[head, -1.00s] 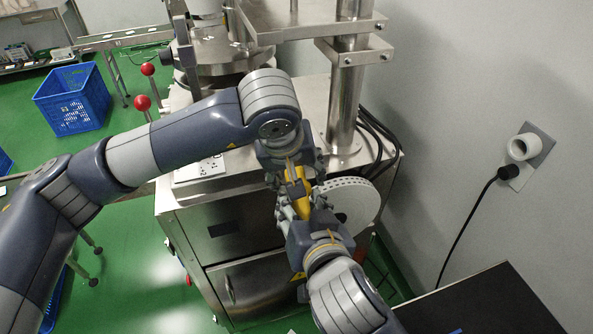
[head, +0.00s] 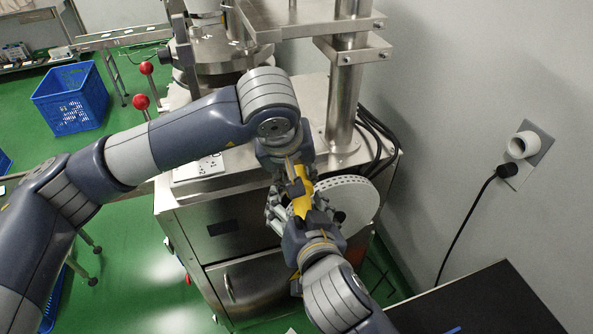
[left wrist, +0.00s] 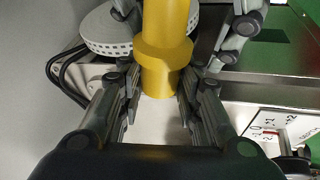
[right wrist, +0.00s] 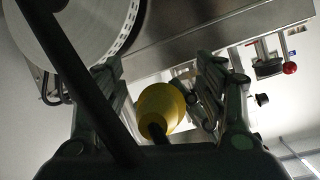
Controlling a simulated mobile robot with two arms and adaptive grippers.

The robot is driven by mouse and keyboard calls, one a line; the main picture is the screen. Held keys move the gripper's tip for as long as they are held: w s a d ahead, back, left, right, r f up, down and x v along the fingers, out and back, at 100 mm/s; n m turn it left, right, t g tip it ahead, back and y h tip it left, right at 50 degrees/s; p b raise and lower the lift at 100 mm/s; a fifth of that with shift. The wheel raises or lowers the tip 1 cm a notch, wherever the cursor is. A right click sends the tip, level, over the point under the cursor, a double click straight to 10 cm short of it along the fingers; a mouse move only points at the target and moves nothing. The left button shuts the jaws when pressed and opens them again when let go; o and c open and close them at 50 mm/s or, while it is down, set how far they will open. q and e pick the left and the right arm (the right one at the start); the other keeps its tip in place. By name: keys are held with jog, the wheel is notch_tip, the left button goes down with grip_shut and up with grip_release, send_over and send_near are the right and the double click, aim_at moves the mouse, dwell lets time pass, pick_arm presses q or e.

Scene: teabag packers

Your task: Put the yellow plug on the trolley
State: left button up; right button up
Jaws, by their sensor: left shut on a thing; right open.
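The yellow plug (head: 302,200) is held up in front of the steel machine, between my two hands. My left gripper (head: 293,179) is shut on it from above; in the left wrist view the plug (left wrist: 163,52) runs between the fingers. My right gripper (head: 302,214) is open, with its fingers spread on both sides of the plug's lower end. In the right wrist view the plug (right wrist: 160,108) sits between the open fingers, with a dark cable beside it. I cannot make out a trolley for certain.
The steel machine (head: 240,255) stands right behind the hands, with a white perforated reel (head: 358,200) on its side. A black flat top (head: 490,305) is at the lower right. A wall socket (head: 525,146) with a black plug is at right. A blue crate (head: 72,98) stands far left.

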notch_tip(320, 180, down, 21)
jog(key=m+y, duration=0.1)
jog(key=y, duration=0.1)
jog(key=s+d+f+n+g, duration=0.1)
jog(key=s+d+f, duration=0.2)
jog(key=f, duration=0.7)
jog(key=s+d+f+n+g, duration=0.1)
jog(key=s+d+f+g, duration=0.2)
jog(key=f, duration=0.7)
jog(key=s+d+f+n+g+h, duration=0.15)
jog(key=s+d+f, duration=0.25)
jog(key=s+f, duration=0.4)
jog(key=s+d+f+n+g+h, duration=0.1)
jog(key=s+d+f+g, duration=0.25)
jog(key=s+f, duration=0.5)
pick_arm(q)
jog(key=shift+a, duration=0.15)
jog(key=shift+w, duration=0.1)
jog(key=shift+a, duration=0.15)
pick_arm(e)
jog(key=s+d+f+g+h, duration=0.1)
jog(key=s+d, duration=0.3)
jog(key=s, duration=0.4)
jog(key=s+d+f+g+h, duration=0.1)
jog(key=s+d+f, duration=0.3)
jog(key=s, duration=0.4)
jog(key=shift+s+d+g, duration=0.35)
jog(key=shift+g, duration=0.45)
